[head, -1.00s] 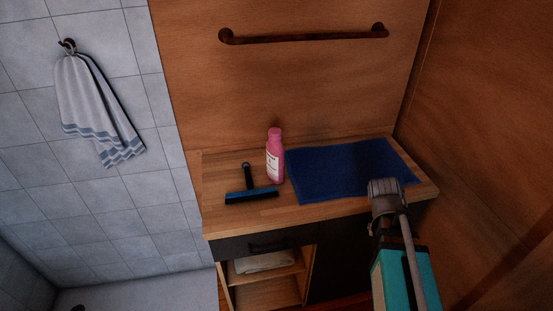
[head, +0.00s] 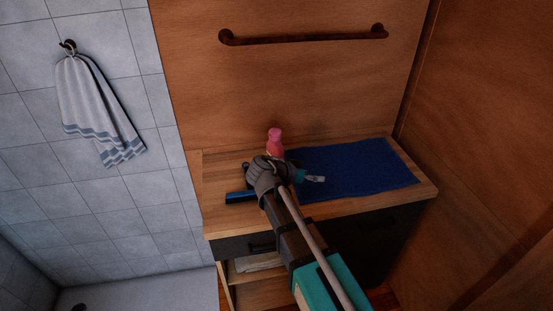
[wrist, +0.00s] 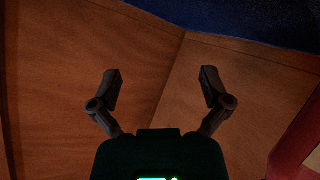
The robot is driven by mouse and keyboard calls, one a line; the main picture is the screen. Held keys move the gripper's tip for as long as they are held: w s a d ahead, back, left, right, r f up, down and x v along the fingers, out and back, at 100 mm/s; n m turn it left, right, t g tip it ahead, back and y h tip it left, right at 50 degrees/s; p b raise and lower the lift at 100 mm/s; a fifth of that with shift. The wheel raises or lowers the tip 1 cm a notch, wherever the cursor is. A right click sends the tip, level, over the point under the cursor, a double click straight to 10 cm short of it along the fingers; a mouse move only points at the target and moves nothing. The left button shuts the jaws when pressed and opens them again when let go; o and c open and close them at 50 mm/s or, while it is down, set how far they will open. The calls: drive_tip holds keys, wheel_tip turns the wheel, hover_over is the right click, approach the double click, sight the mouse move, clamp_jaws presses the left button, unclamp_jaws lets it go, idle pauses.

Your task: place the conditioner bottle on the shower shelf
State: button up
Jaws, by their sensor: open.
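The pink conditioner bottle (head: 275,137) stands upright on the wooden counter, left of the blue mat. My arm hides its lower part in the head view. My gripper (wrist: 160,88) is open with nothing between its fingers. In the head view my arm's end is in front of the bottle, and I cannot tell the exact gap. A pink-red shape with a pale patch (wrist: 300,150), likely the bottle, shows at the right edge of the wrist view. I cannot make out a shower shelf.
A blue mat (head: 360,168) covers the counter's right part. A squeegee (head: 238,197) lies left of the bottle, partly hidden by my arm. A rail (head: 305,38) is on the wall above. A striped towel (head: 92,105) hangs on the tiles at left.

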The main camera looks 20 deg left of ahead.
drive_tip(key=s+a+r+t, duration=0.2)
drive_tip(key=a+r+t, duration=0.15)
drive_tip(key=a, duration=0.65)
drive_tip(key=m+t, duration=0.1)
drive_tip(key=t, duration=0.3)
approach(270, 134)
drive_tip(key=s, duration=0.2)
drive_tip(key=shift+a+r+g+y, duration=0.2)
drive_tip(key=shift+r+g+y, duration=0.05)
drive_tip(key=shift+r+y, duration=0.15)
drive_tip(key=shift+w, duration=0.1)
drive_tip(key=shift+x, duration=4.25)
drive_tip(key=shift+x, duration=2.6)
drive_tip(key=shift+a, duration=0.1)
